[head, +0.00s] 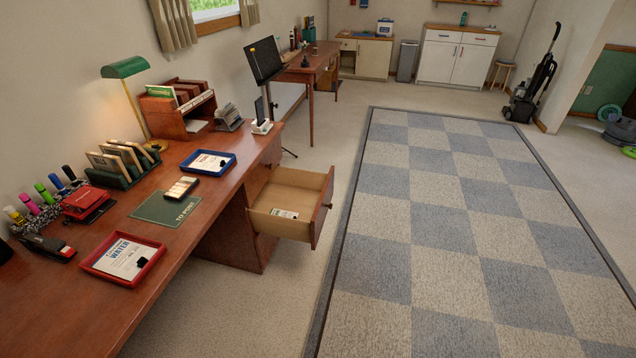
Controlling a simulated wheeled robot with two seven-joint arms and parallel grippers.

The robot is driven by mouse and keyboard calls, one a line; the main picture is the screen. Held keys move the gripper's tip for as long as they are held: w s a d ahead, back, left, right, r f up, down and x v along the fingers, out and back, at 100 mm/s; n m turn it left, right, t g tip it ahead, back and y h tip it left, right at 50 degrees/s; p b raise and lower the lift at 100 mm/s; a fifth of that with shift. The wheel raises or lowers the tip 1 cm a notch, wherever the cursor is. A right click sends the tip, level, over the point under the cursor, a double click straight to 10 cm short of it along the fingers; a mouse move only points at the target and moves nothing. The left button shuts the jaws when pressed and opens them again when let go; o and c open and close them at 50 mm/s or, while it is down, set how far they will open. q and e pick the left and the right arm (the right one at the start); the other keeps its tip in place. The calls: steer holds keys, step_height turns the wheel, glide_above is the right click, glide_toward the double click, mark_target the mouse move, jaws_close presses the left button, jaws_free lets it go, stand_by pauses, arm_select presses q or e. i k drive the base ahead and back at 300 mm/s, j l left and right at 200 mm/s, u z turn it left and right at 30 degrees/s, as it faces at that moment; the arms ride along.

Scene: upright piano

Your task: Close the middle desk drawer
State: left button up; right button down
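The open wooden desk drawer (322,210) juts out to the right from the pedestal at the far end of the reddish-brown desk (150,215). It is pulled well out, with a pale inside and a round knob on its front. A small printed card or packet (284,213) lies in it. It is the only desk drawer I see open; whether others sit above and below it is hard to tell. Neither of my grippers is in view.
A checkered rug (440,220) and carpet leave clear floor right of the drawer. On the desk are a red tray (148,276), a blue tray (231,168), a green lamp (124,68) and several pens. A music stand (264,60) stands behind the desk.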

mark_target(309, 193)
steer(key=i+l+u, duration=0.8)
steer(key=i+l, duration=0.3)
steer(key=l, duration=0.15)
steer(key=u, duration=0.4)
